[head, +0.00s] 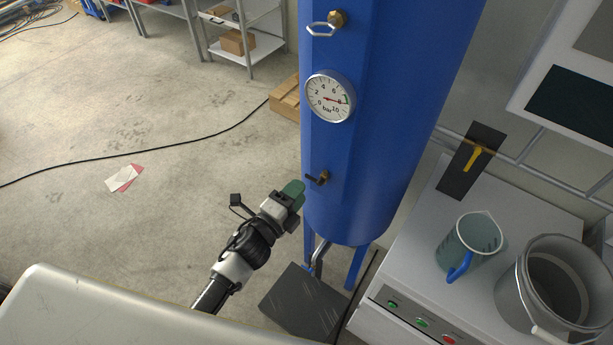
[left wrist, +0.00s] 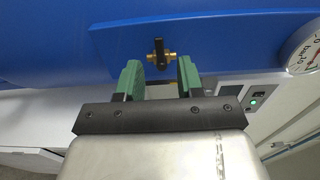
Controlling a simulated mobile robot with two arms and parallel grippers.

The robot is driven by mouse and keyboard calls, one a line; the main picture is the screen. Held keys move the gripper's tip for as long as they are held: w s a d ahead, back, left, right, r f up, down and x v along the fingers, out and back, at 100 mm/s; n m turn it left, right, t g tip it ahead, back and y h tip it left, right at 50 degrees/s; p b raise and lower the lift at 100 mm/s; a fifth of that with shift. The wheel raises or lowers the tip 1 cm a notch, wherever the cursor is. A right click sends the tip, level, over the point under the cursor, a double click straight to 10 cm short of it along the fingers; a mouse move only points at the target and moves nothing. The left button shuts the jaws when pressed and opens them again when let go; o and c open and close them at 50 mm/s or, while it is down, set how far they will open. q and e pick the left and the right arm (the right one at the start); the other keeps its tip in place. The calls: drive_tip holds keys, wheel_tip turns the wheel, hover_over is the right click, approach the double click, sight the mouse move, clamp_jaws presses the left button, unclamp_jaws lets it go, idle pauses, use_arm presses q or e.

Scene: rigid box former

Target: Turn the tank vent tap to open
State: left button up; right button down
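The blue tank (head: 390,120) stands upright at the centre of the head view. Low on its front is a small brass vent tap (head: 324,176) with a black lever (head: 313,180). In the left wrist view, the tap's brass body (left wrist: 151,57) runs sideways and its black lever (left wrist: 160,50) stands across it. My left gripper (head: 293,190) is just left of and slightly below the tap. In the left wrist view, its green fingers (left wrist: 160,78) are open and apart, with the tap beyond the gap between them. Nothing is held. My right gripper is out of view.
A pressure gauge (head: 330,97) on the tank points near 8 bar. A brass fitting with a ring (head: 337,19) sits above it. A bench at right holds a jug (head: 470,243) and a grey bucket (head: 560,290). The floor left of the tank is mostly clear; a cable (head: 150,152) crosses it.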

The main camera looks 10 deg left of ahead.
sight(309, 178)
use_arm(q)
drive_tip(key=shift+x, duration=2.1)
clamp_jaws()
